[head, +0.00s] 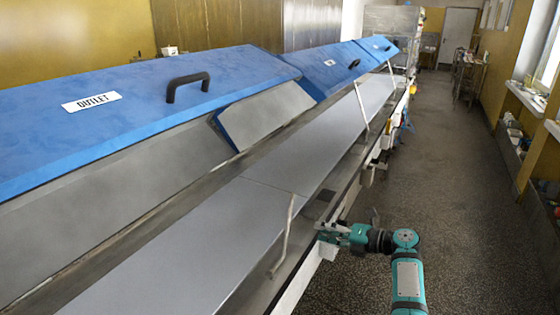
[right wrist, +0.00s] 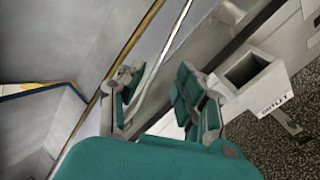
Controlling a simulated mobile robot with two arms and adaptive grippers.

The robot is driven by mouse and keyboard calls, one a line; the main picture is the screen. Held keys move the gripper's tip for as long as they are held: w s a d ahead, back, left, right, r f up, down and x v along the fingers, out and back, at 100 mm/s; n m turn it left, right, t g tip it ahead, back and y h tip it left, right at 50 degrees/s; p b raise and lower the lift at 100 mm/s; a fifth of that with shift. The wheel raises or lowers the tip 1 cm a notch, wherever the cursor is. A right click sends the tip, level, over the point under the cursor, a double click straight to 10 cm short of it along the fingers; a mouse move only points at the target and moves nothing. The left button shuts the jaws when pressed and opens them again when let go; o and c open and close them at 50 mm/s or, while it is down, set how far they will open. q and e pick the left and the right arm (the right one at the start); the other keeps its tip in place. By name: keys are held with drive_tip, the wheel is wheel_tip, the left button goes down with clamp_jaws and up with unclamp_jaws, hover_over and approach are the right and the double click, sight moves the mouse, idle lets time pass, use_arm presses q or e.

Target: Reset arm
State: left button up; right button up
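My right gripper (head: 326,232) is at the right edge of the long machine, low beside its near side. In the right wrist view, its two green-padded fingers (right wrist: 158,88) are apart, with no object clearly held between them. A thin metal arm (head: 287,232) stands tilted at the machine's edge, just left of the gripper in the head view; I see a gap between them there. A second thin metal arm (head: 360,106) stands farther along the same edge. My left gripper is not in view.
A grey square box with an OUTLET tag (right wrist: 252,75) is near the fingers. The speckled floor (head: 450,190) is open to the right.

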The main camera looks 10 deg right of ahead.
drive_tip(key=s+d+f+n+g+h, duration=0.2)
drive_tip(key=s+f+n+g+h, duration=0.35)
drive_tip(key=s+f+n, duration=1.2)
drive_tip(key=s+a+r+n+h, duration=0.1)
drive_tip(key=s+r+n+h, duration=0.2)
drive_tip(key=s+n, duration=0.95)
drive_tip(key=s+a+r+n+h, duration=0.1)
drive_tip(key=s+r+n+h, duration=0.25)
drive_tip(key=s+n, duration=0.9)
wheel_tip(320, 180, down, 25)
drive_tip(key=s+m+g, duration=0.1)
drive_tip(key=s+g, duration=0.1)
drive_tip(key=s+d+f, duration=0.3)
drive_tip(key=s+f, duration=1.4)
drive_tip(key=f, duration=0.1)
drive_tip(key=shift+d+f+g, duration=0.15)
drive_tip(key=shift+f+g, duration=0.2)
drive_tip(key=shift+g, duration=0.1)
drive_tip(key=shift+s, duration=0.1)
